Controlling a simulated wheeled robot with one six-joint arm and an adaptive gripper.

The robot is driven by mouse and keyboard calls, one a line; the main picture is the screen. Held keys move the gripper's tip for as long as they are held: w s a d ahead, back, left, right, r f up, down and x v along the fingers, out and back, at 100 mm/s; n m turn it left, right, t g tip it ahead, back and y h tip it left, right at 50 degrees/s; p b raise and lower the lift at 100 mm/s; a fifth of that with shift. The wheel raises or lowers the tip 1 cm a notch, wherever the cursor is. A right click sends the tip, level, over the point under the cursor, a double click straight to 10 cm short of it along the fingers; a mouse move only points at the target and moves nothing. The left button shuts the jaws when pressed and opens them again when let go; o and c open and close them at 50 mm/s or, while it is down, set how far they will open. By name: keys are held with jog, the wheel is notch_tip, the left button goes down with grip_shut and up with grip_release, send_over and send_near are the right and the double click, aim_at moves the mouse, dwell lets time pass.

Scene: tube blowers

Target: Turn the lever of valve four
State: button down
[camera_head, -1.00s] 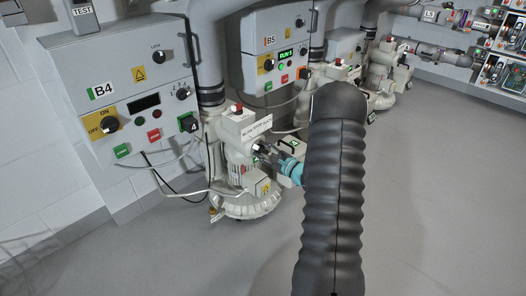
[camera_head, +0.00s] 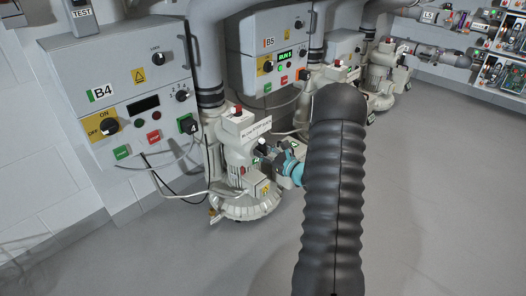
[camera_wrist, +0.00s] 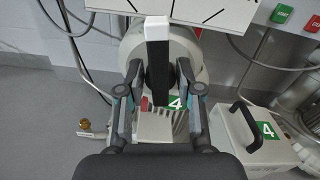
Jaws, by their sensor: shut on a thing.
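The blower unit marked 4 (camera_head: 238,165) stands on the floor below the B4 cabinet. Its valve lever, a bar with a white end and a dark middle (camera_wrist: 157,35), stands upright in the picture between my fingers in the wrist view. My gripper (camera_wrist: 158,72) is shut on this lever, one finger on each side. Green labels with a 4 (camera_wrist: 177,102) show behind and beside it. In the head view my gripper (camera_head: 275,155) is at the right side of the unit. My dark arm hides part of what lies behind it.
The B4 cabinet (camera_head: 135,105) has a yellow ON/OFF switch and several buttons. A box with a black handle (camera_wrist: 255,138) is right of my gripper. Cables hang near the unit. B5 (camera_head: 270,50) and more blowers stand behind. The grey floor (camera_head: 440,200) at right is clear.

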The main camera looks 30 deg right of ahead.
jog(key=shift+d+m, duration=0.1)
jog(key=shift+m, duration=0.9)
jog(key=c, duration=1.1)
grip_release()
jog(key=v, duration=1.2)
